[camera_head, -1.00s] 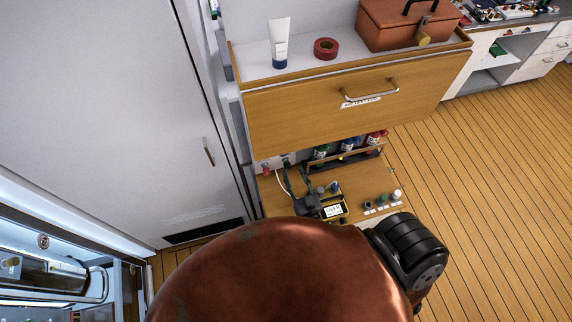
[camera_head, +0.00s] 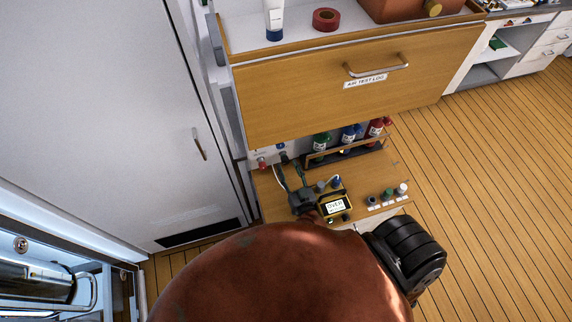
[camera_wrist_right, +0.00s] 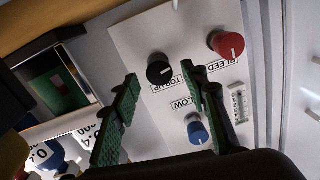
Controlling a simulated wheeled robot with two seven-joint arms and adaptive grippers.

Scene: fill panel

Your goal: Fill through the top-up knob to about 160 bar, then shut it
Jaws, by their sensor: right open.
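In the right wrist view a pale panel (camera_wrist_right: 135,38) carries the black top-up knob (camera_wrist_right: 159,69), its white mark tilted up and right. A label reading TOP UP lies below it. A red knob (camera_wrist_right: 227,44) by a BLEED label is up and right, and a blue knob (camera_wrist_right: 196,130) by a FLOW label is lower. My right gripper (camera_wrist_right: 160,76) is open and empty, its green fingers apart, with the black knob showing between their tips. I cannot tell whether they touch it. A small scale (camera_wrist_right: 238,104) is at the right; its reading is illegible. My left gripper is not in view.
In the head view a wooden cabinet (camera_head: 290,100) stands above a low shelf with bottles (camera_head: 348,135) and a yellow-framed meter (camera_head: 335,205). A rounded reddish-brown shape hides the lower middle. Open plank floor (camera_head: 480,190) lies to the right.

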